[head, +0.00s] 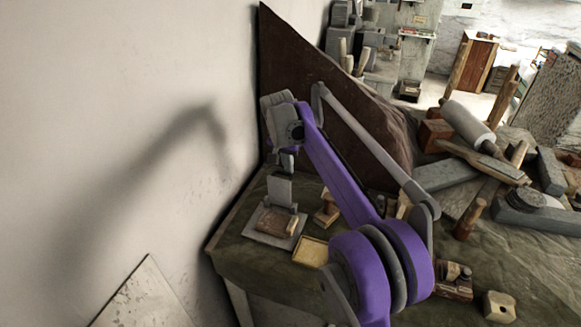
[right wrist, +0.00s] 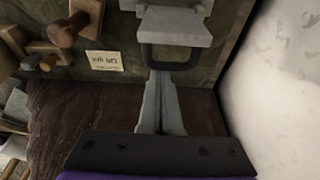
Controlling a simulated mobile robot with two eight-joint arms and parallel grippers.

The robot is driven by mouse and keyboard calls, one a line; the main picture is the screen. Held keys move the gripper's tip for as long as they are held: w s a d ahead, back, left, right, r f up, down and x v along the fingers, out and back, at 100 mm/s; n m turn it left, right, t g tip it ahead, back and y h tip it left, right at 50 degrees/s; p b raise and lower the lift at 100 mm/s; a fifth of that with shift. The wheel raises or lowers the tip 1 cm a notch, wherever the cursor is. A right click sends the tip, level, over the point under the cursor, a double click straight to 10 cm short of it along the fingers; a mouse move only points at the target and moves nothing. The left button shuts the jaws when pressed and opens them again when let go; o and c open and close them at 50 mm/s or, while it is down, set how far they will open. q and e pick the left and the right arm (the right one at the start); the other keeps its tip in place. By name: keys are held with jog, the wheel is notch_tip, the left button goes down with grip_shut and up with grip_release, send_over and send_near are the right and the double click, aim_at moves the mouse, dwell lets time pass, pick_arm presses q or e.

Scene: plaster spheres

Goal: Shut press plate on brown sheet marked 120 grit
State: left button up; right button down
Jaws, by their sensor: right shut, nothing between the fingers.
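The press stands at the bench's left end. Its grey press plate (head: 279,189) stands raised, well off the flat base (head: 262,239). A brown piece (head: 277,222) lies on the base; I cannot read any mark on it. My right gripper (head: 286,168) points down just above the plate's top edge, shut and empty. In the right wrist view its fingers (right wrist: 159,78) end at a dark loop handle (right wrist: 170,67) by the grey plate (right wrist: 175,27); contact is unclear. A pale card (right wrist: 104,61) bears upside-down writing, seemingly 120 grit. My left gripper is out of view.
The wall (head: 130,130) is close on the left. A dark brown panel (head: 315,85) leans behind. Tools and stones crowd the bench's right.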

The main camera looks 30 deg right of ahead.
aim_at(282, 185)
jog(key=s+a+t+h+b, duration=0.1)
jog(key=a, duration=0.1)
jog(key=s+a+t+h+b, duration=0.1)
jog(key=s+a+t+h, duration=0.2)
jog(key=s+a+h, duration=0.1)
jog(key=shift+s+a+f+t+b, duration=0.1)
jog(key=shift+s+a+t+b, duration=0.15)
jog(key=shift+t+b, duration=0.15)
jog(key=s+a+f+t+h+b, duration=0.3)
jog(key=a+f+t+h+b, duration=0.1)
jog(key=h, duration=0.1)
jog(key=shift+s+a, duration=0.15)
jog(key=shift+s, duration=0.2)
jog(key=shift+s+a+f+b, duration=0.25)
jog(key=shift+a+f+b, duration=0.05)
jog(key=shift+f+b, duration=0.15)
pick_arm(q)
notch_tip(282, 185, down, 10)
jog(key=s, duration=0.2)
jog(key=shift+b, duration=0.35)
pick_arm(e)
jog(key=shift+s+a+f, duration=0.2)
jog(key=shift+f, duration=0.25)
jog(key=shift+s+a+f, duration=0.15)
jog(key=shift+s+f, duration=0.05)
jog(key=shift+f, duration=0.2)
jog(key=shift+f, duration=0.15)
